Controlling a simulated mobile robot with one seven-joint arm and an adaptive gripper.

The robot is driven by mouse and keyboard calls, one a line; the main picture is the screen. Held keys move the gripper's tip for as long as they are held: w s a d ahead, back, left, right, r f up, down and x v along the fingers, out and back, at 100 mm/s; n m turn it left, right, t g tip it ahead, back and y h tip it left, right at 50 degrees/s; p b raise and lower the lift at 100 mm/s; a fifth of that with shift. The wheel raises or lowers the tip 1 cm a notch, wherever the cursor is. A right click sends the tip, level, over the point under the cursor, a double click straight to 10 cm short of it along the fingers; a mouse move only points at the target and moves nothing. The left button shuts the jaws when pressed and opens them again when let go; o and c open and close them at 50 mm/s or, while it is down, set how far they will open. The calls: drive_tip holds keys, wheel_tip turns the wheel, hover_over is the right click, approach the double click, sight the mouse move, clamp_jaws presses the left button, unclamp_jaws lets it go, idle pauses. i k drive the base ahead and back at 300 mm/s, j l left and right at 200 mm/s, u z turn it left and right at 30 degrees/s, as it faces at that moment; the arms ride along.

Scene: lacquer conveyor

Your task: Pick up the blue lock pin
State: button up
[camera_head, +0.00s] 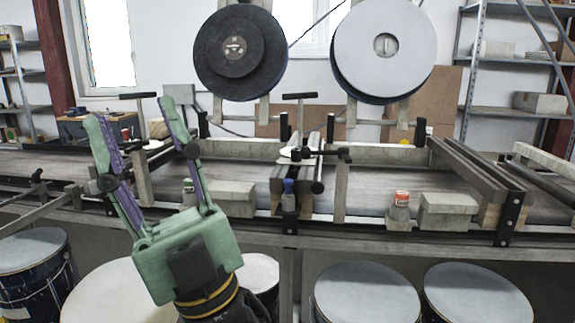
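The blue lock pin (289,187) stands upright near the middle of the picture. It sits at the front edge of the conveyor (355,185), on a dark bracket (290,215). My gripper (130,110) is at the left, green with purple inner pads. Its two fingers point up and are spread wide apart, with nothing held between them. The gripper is left of the pin and well apart from it in the picture. The pin's lower end is hidden in the bracket.
A red-and-white capped container (400,203) stands on the front ledge right of the pin. Beige blocks (236,197) lie at the pin's left and right. Two large reels (240,48) stand behind the conveyor. Several drums (367,292) stand below the front edge.

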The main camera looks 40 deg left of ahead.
sight(289, 182)
drive_tip(key=i+j+u, duration=0.1)
drive_tip(key=j, duration=0.3)
drive_tip(key=i+j+u, duration=0.25)
drive_tip(key=i+j, duration=0.2)
drive_tip(key=j, duration=0.3)
drive_tip(key=i+j+u, duration=0.1)
drive_tip(key=i+j, duration=0.1)
drive_tip(key=j, duration=0.1)
